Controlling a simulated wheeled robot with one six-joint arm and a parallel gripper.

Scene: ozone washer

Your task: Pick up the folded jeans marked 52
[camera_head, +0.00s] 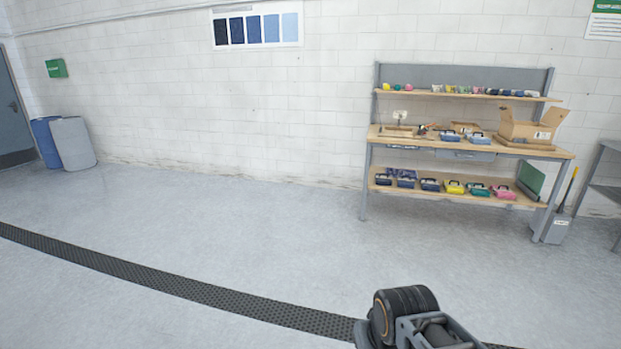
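I cannot make out any folded jeans marked 52. Small blue items (478,138) lie on the wooden top of the workbench (395,134) at the right, too small to identify or to read any number. Part of my own arm shows at the bottom right of centre, well in front of the bench. My gripper's fingers are not in view.
The workbench's lower shelf (375,182) holds several coloured cases. An open cardboard box (530,128) stands on the top. A grey bin (551,226) is beside the bench. Two barrels (72,143) stand far left. A dark floor strip (190,288) crosses the wide, clear floor.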

